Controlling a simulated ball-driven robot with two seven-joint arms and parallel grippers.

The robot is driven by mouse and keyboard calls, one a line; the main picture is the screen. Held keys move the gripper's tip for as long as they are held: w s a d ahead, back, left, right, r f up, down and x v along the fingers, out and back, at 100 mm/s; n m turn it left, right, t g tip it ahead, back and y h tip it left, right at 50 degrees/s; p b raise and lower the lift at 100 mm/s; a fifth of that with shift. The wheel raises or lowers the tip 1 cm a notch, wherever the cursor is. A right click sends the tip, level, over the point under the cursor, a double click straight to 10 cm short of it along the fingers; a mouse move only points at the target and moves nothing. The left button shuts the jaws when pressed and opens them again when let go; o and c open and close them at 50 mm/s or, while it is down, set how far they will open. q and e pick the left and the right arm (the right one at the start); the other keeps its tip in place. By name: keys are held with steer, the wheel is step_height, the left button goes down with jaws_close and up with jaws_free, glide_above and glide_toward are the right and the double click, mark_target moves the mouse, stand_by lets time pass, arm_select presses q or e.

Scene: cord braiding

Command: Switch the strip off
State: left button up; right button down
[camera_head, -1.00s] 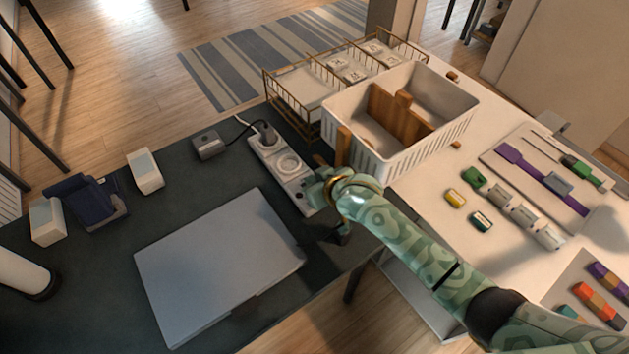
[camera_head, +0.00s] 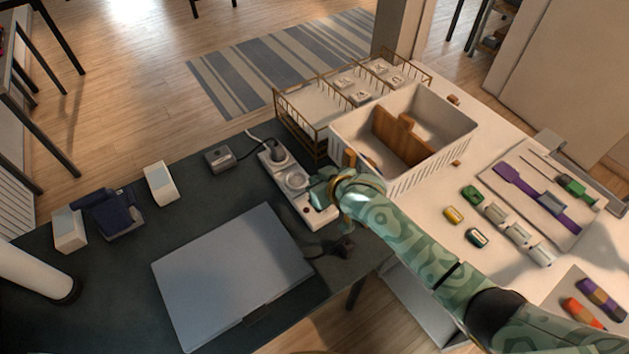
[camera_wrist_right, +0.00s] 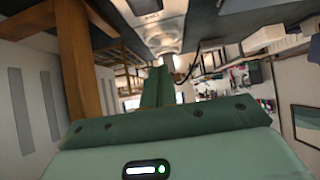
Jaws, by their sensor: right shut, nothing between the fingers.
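The white power strip (camera_head: 299,201) lies on the dark desk, running from the upper left toward the white table. A round plug (camera_head: 277,153) sits in its far end, and a round socket shows beside it. A small dark reddish spot is near its near end; I cannot tell whether it is lit. My right gripper (camera_head: 319,191) is over the strip's right edge, near its near half; contact cannot be told. In the right wrist view its green fingers (camera_wrist_right: 158,86) are together and empty, with part of the strip (camera_wrist_right: 144,7) at the top. My left gripper is out of view.
A closed grey laptop (camera_head: 235,280) lies in front of the strip, with a dark plug and cord (camera_head: 342,246) near its corner. A white slatted crate (camera_head: 440,155) and a wire rack (camera_head: 300,115) stand close behind my right gripper. A small dark box (camera_head: 219,157) lies left.

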steer(key=r+p+v, duration=0.1)
steer(key=p+v, duration=0.2)
steer(key=v, duration=0.5)
steer(key=shift+w+r, duration=0.2)
steer(key=shift+r, duration=0.1)
steer(key=shift+a, duration=0.1)
